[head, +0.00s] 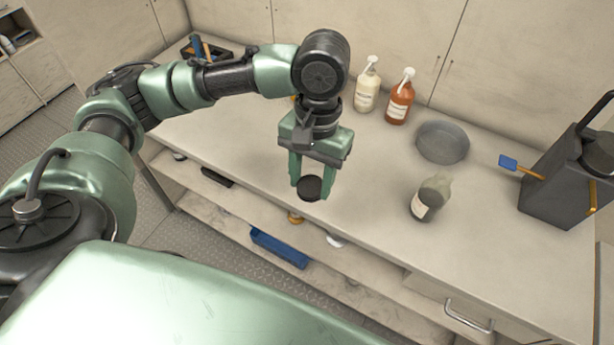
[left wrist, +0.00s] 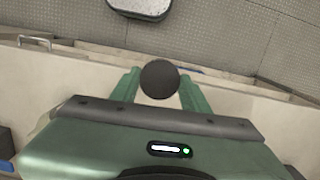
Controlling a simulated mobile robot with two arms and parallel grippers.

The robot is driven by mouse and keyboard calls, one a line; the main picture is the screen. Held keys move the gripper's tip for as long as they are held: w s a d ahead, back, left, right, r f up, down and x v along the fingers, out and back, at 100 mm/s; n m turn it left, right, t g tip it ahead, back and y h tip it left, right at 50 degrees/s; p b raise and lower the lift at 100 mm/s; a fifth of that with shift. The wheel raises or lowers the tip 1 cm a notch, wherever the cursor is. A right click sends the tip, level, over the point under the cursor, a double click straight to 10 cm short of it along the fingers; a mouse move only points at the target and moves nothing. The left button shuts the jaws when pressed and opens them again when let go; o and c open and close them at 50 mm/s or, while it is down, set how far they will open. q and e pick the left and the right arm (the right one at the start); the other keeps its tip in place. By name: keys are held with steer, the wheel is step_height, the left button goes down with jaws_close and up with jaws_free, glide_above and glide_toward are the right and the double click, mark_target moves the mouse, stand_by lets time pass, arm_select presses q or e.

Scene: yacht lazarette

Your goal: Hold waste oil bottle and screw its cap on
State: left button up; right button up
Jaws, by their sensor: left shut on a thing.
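My left gripper (head: 311,187) is shut on a round black cap (head: 309,188) and holds it over the front part of the bench. The cap also shows in the left wrist view (left wrist: 159,80), between the two green fingers. The waste oil bottle (head: 432,197) stands on the bench to the right of the gripper, apart from it. It is a translucent, greyish bottle with dark contents and a pale label; its small neck shows no cap. My right gripper is not in view.
A cream pump bottle (head: 367,87) and an orange-brown pump bottle (head: 400,100) stand at the back. A round grey pan (head: 442,142) is behind the waste oil bottle. A blue tray (head: 279,248) sits on the lower shelf.

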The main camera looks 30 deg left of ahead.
arm_select(q)
steer(key=w+d+r+n+p, duration=0.2)
steer(key=w+d+n+p, duration=0.2)
steer(key=w+d+n, duration=0.45)
steer(key=n+t+h+p, duration=0.1)
steer(key=n+p, duration=0.4)
steer(key=n, duration=0.4)
glide_toward(446, 178)
steer(key=shift+s+d+f, duration=0.1)
steer(key=shift+s, duration=0.15)
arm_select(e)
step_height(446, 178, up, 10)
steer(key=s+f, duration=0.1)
arm_select(q)
steer(key=shift+w+d+f, duration=0.1)
steer(key=shift+w+f, duration=0.05)
steer(key=shift+f+b, duration=0.25)
steer(key=shift+b, duration=0.1)
step_height(446, 178, down, 5)
steer(key=b, duration=0.5)
steer(key=shift+b, duration=0.4)
steer(key=shift+r, duration=0.1)
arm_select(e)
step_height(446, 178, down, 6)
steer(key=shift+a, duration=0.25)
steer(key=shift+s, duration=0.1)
